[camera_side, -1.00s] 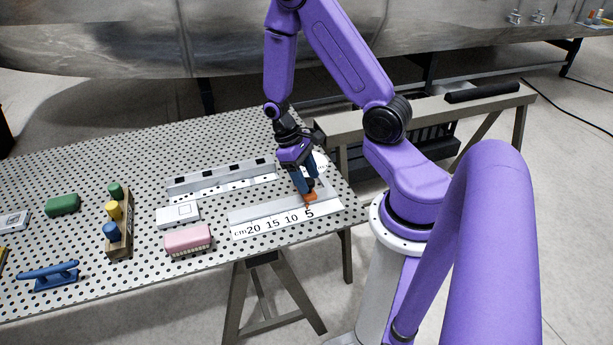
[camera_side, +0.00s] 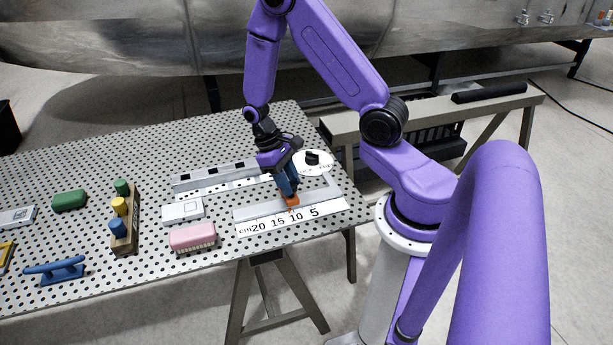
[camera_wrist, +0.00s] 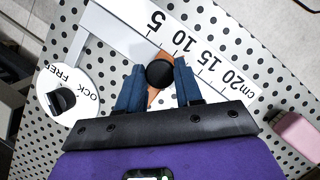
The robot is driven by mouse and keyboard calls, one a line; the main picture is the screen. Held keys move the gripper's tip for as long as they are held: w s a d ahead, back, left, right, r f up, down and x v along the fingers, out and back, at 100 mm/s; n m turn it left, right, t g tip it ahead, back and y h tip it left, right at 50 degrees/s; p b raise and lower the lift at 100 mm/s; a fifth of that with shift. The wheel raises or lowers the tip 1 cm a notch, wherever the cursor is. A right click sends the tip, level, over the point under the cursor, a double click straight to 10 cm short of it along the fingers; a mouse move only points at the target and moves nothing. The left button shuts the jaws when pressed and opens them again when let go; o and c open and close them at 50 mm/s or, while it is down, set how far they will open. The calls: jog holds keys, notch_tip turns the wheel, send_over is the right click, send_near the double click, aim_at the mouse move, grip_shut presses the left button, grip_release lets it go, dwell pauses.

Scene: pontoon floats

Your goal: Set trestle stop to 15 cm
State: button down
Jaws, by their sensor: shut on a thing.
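The trestle stop is a small orange slider (camera_side: 292,201) on a grey rail (camera_side: 265,209) beside a white scale strip (camera_side: 275,223) marked cm 20, 15, 10, 5. In the side view it sits near the 10. In the wrist view my gripper (camera_wrist: 158,88) has its blue fingers closed around the stop's round black knob (camera_wrist: 159,73), with the orange body (camera_wrist: 153,95) partly hidden below. My gripper (camera_side: 288,191) also shows over the stop in the side view. A white dial (camera_wrist: 72,82) lettered "FREE" and partly "OCK" has a black knob (camera_wrist: 61,100).
A pink block (camera_side: 193,237), a white box (camera_side: 182,211) and a slotted metal rail (camera_side: 220,177) lie near the scale on the perforated table. A wooden rack with coloured pegs (camera_side: 125,230) stands further left. The table's front edge runs close to the scale.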

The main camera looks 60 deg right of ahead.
jog(key=w+a, duration=0.2)
jog(key=shift+w+a, duration=0.3)
jog(key=shift+w, duration=0.05)
jog(key=c, duration=0.8)
grip_release()
jog(key=shift+o, duration=0.2)
jog(key=v, duration=1.7)
jog(key=shift+r, duration=0.3)
